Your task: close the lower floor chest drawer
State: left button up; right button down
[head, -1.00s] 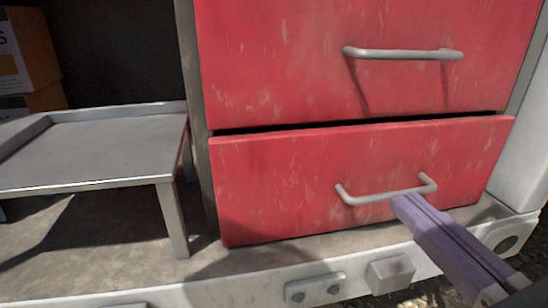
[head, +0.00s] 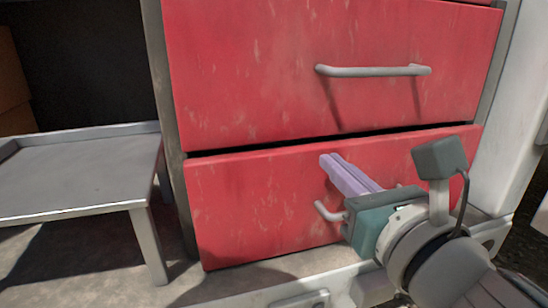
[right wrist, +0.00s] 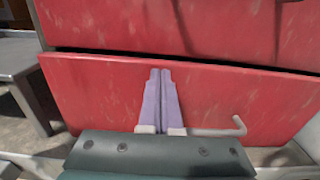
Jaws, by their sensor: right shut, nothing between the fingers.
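The lower drawer (head: 250,205) is a scratched red front with a grey bar handle (head: 328,212). A dark gap runs along its top edge, below the upper drawer (head: 250,70). My right gripper (head: 328,160) is shut and empty, its purple fingers together in front of the lower drawer's face, above the handle. It hides most of the handle in the head view. The right wrist view shows the fingers (right wrist: 160,75) pointing at the drawer front (right wrist: 220,100), with the handle (right wrist: 222,131) at their right. I cannot tell whether the tips touch. My left gripper is not in view.
A low grey metal table (head: 85,175) stands left of the chest. The upper drawer's grey handle (head: 373,71) sticks out above my right gripper. A pale ledge (head: 290,285) runs along the floor's front edge. Boxes (head: 14,85) stand at the far left.

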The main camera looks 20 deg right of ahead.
aim_at(318, 202)
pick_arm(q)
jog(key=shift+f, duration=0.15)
pick_arm(e)
jog(key=shift+w, duration=0.75)
jog(key=shift+w+a, duration=0.1)
jog(key=shift+w, duration=1.35)
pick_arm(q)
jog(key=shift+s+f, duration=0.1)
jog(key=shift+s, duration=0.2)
pick_arm(e)
jog(key=shift+s+f, duration=0.1)
jog(key=shift+f, duration=0.1)
